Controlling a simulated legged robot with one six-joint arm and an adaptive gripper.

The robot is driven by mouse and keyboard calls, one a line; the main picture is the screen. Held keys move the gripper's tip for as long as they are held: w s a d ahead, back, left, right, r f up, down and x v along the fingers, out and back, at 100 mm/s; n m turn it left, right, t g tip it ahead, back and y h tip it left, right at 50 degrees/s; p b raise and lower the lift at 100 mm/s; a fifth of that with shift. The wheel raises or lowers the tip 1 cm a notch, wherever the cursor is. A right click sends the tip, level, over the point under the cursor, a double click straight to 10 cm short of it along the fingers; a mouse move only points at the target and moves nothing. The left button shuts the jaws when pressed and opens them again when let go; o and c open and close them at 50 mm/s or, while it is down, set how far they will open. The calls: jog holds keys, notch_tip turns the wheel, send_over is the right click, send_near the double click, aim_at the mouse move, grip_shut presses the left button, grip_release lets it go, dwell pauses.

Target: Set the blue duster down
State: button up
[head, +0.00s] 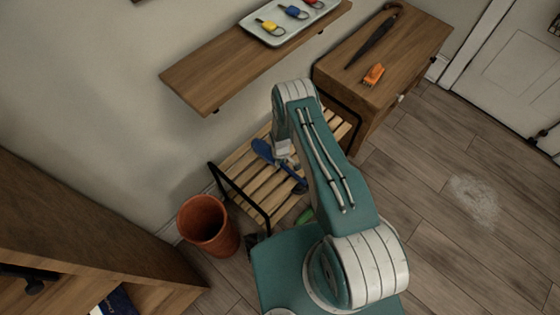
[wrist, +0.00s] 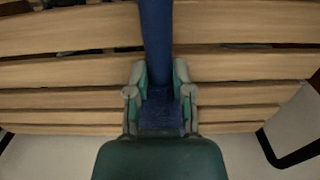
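The blue duster (head: 264,150) is at a slatted wooden bench (head: 240,160) with a black frame, its length running diagonally across the slats in the head view. My gripper (head: 284,153) is over the bench, with the duster between its fingers. In the wrist view, the two fingers (wrist: 160,85) sit close against both sides of the duster's blue shaft (wrist: 157,35), over the slats (wrist: 250,65). I cannot tell whether the duster touches the slats or is just above them. My arm hides the right part of the bench.
A wall shelf (head: 200,80) above the bench holds a tray (head: 270,38) of coloured padlocks. A wooden cabinet (head: 420,45) at right carries an umbrella (head: 372,42) and an orange object (head: 373,75). A terracotta pot (head: 207,225) stands left of the bench. Floor at right is open.

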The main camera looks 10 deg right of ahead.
jog(key=o, duration=0.3)
jog(key=shift+d, duration=0.15)
jog(key=shift+o, duration=0.2)
notch_tip(320, 180, up, 12)
dwell(0.3)
dwell(0.5)
